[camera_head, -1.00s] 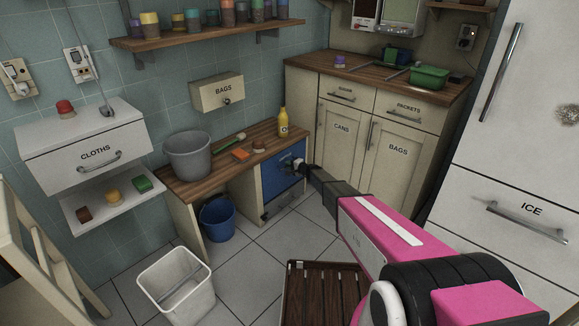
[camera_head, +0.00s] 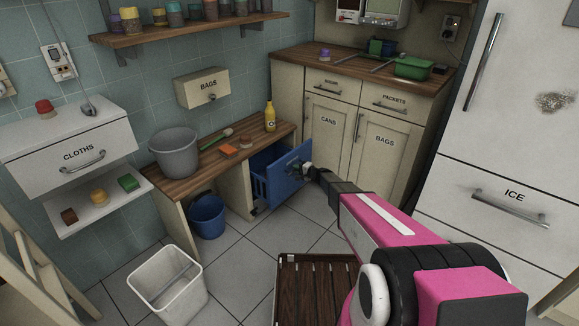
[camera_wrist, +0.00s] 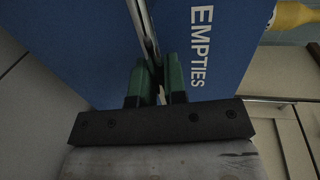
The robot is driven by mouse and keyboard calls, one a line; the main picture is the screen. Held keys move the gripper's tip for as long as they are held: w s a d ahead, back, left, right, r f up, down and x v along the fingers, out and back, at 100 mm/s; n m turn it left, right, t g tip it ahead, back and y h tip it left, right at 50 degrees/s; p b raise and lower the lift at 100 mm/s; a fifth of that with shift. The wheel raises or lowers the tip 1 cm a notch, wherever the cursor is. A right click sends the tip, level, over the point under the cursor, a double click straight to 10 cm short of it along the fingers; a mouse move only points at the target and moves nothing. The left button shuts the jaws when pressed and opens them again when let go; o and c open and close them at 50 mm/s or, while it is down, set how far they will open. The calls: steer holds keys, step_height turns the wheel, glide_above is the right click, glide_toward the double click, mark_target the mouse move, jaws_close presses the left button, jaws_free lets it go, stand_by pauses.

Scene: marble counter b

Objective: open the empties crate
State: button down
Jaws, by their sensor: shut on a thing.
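The empties crate (camera_head: 270,180) is a blue pull-out crate under the wooden bench. It stands partly out of its bay, and its side wall and inside show behind the front panel. In the wrist view its blue front (camera_wrist: 225,75) carries the word EMPTIES and a metal bar handle (camera_wrist: 147,30). My gripper (camera_head: 308,169) is at the crate's front. In the wrist view its green fingers (camera_wrist: 160,80) are shut on the bar handle. My wrist hides part of the crate's front in the head view.
The bench top (camera_head: 190,165) holds a grey bucket (camera_head: 174,152) and a yellow bottle (camera_head: 270,116). A blue bucket (camera_head: 207,216) stands below. A white bin (camera_head: 168,288) and a dark slatted piece (camera_head: 315,290) are on the floor. Cabinets (camera_head: 345,130) stand right of the crate.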

steer(key=f+v, duration=0.1)
steer(key=v, duration=0.8)
steer(key=shift+s+d+f, duration=0.25)
steer(key=shift+d+f, duration=0.15)
steer(key=c, duration=1.2)
jaws_free()
steer(key=v, duration=1.1)
steer(key=shift+w, duration=0.1)
steer(key=shift+a+r, duration=0.1)
